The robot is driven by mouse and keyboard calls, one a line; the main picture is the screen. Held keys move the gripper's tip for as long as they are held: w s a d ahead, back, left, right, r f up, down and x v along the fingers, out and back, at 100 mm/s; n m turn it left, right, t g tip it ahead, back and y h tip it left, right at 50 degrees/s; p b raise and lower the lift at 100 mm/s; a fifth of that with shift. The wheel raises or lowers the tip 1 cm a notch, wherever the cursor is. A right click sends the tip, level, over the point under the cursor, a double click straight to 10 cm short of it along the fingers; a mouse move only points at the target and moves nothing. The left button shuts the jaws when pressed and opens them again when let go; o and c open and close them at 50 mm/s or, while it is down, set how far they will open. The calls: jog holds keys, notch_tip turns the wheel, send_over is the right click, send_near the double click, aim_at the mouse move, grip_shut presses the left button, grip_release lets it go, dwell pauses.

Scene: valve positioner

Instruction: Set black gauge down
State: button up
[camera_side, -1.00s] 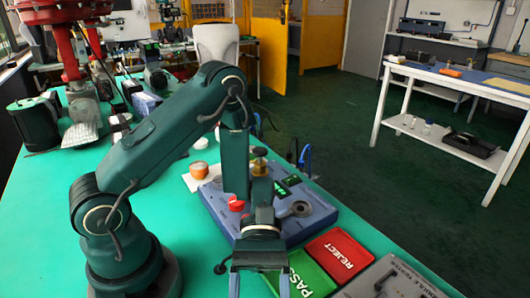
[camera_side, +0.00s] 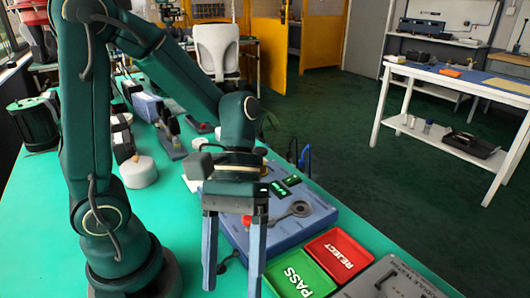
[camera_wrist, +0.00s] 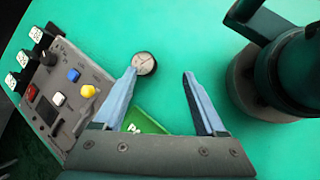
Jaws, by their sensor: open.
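The black gauge (camera_wrist: 145,64) is a small round dial with a dark rim and a pale face. In the wrist view it lies on the green bench beside the tip of the left finger; I cannot tell whether they touch. In the side view a small dark piece of it shows beside my left finger, mostly hidden. My gripper (camera_side: 232,289) points down with its two blue fingers spread and nothing between them. It also shows in the wrist view (camera_wrist: 160,74), with the gauge nearer the left finger than the right.
The green PASS tray (camera_side: 297,275) and red REJECT tray (camera_side: 337,253) stand right of my gripper. A blue test fixture (camera_side: 317,218) is behind it. A grey panel (camera_side: 392,280) with buttons is at the front right. Bare bench (camera_side: 40,215) lies at the left.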

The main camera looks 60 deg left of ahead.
jog(key=w+a+r+m+t+y, duration=0.3)
jog(key=a+r+m+t+y, duration=0.2)
jog(key=a+t, duration=0.3)
jog(key=shift+w+a+r+t+y, duration=0.2)
jog(key=shift+a+t+y, duration=0.2)
jog(key=shift+t, duration=0.4)
jog(key=o, duration=0.4)
jog(key=shift+w+a+r+m, duration=0.1)
jog(key=shift+a+r+m, duration=0.05)
jog(key=shift+a+m, duration=0.15)
